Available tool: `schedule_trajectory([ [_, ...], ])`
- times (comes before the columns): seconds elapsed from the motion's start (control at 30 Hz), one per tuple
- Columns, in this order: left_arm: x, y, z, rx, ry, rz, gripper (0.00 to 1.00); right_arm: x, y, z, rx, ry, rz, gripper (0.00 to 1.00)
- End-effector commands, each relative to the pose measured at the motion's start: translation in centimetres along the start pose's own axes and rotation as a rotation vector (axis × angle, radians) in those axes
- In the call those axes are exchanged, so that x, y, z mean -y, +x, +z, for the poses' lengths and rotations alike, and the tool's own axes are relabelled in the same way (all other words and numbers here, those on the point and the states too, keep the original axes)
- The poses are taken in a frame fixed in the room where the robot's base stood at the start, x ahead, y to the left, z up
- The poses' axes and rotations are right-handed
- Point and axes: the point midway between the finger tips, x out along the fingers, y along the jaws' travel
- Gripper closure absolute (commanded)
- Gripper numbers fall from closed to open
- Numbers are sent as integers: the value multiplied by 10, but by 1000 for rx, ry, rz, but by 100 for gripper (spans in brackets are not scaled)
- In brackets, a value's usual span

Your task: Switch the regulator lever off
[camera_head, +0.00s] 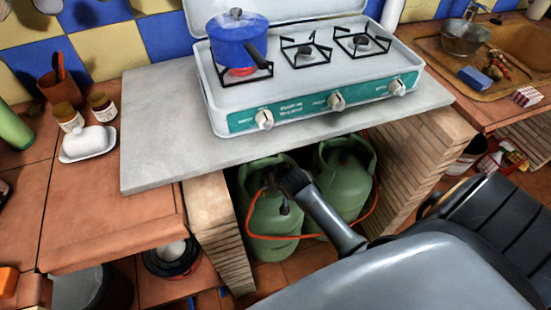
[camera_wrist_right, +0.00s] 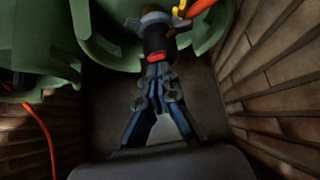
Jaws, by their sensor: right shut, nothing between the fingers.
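Two green gas bottles stand under the counter, a left one (camera_head: 268,228) and a right one (camera_head: 345,185). In the right wrist view a black regulator (camera_wrist_right: 155,42) with a red band sits at a green bottle's top (camera_wrist_right: 112,45). An orange and yellow part (camera_wrist_right: 190,9) shows beside it at the top edge; I cannot tell whether it is the lever or the hose end. My right gripper (camera_head: 287,176) reaches in by the left bottle's top. In the wrist view its fingers (camera_wrist_right: 156,72) are shut and empty, just below the regulator; contact is unclear. My left gripper is out of view.
An orange hose (camera_head: 275,237) loops in front of the bottles. Brick walls (camera_head: 215,225) bound the niche at left and right. Above, a white stove (camera_head: 300,85) carries a blue pot (camera_head: 237,42) over a red-glowing burner. A dark bin (camera_head: 92,288) stands lower left.

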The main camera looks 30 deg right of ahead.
Motion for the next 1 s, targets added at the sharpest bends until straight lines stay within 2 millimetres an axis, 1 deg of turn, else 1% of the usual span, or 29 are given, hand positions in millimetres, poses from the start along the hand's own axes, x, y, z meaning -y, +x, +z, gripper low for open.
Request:
schedule_trajectory([
  [0.37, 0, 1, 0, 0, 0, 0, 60, 0, 0, 1, -5, 0, 0, 100],
  [0.53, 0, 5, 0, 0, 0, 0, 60, 1, 1, 6, -40, 1, -1, 100],
  [1.0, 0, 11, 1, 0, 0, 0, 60, 0, 0, 10, -119, 2, 0, 100],
])
